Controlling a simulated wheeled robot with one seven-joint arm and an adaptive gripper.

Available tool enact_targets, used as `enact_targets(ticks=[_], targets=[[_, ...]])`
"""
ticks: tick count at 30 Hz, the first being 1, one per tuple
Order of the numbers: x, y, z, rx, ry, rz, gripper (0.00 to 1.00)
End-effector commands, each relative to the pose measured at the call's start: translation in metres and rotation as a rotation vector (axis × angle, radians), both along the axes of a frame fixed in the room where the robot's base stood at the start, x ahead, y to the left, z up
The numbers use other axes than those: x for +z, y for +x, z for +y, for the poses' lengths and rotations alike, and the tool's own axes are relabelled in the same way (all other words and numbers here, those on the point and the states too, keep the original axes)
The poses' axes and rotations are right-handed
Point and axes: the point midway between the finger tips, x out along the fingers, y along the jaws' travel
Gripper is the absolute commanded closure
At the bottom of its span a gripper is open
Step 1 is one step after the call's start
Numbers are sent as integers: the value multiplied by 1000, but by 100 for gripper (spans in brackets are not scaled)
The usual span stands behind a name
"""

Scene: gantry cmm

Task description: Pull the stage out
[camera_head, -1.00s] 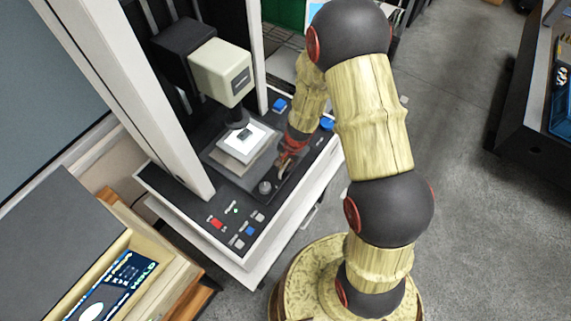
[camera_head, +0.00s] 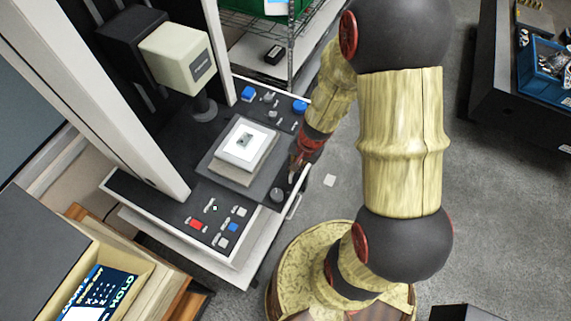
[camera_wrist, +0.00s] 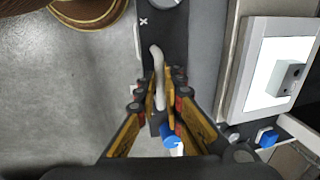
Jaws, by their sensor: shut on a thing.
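The stage is a dark flat plate (camera_head: 268,176) on the measuring machine's bed, slid toward the front edge. On it lies a grey block with a lit white plate (camera_head: 232,155) and a small grey part (camera_head: 244,141), which also shows in the wrist view (camera_wrist: 288,78). The lit plate stands clear in front of the probe head (camera_head: 177,54). My gripper (camera_head: 294,174) is at the stage's outer edge. In the wrist view its fingers (camera_wrist: 160,95) are closed around a pale curved handle (camera_wrist: 156,64). The handle is hidden by the gripper in the head view.
A black knob (camera_head: 277,194) sits close to my gripper. Control panels with coloured buttons (camera_head: 196,224) and a blue knob (camera_head: 300,106) flank the stage. The gantry's white column (camera_head: 137,110) stands behind. A wooden box (camera_head: 135,268) is at lower left. Open grey floor (camera_head: 400,245) lies right.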

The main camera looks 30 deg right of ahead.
Motion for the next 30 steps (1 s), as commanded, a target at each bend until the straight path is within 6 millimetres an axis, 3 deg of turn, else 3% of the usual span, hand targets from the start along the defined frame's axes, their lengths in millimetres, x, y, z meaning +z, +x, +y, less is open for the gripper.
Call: enact_targets(ticks=[10,11,20,30], targets=[[1,-1,-2,1,-2,-3,100],[1,-1,-2,1,-2,-3,90],[1,-2,-2,1,0,-1,73],[2,-2,-2,1,0,-1,72]])
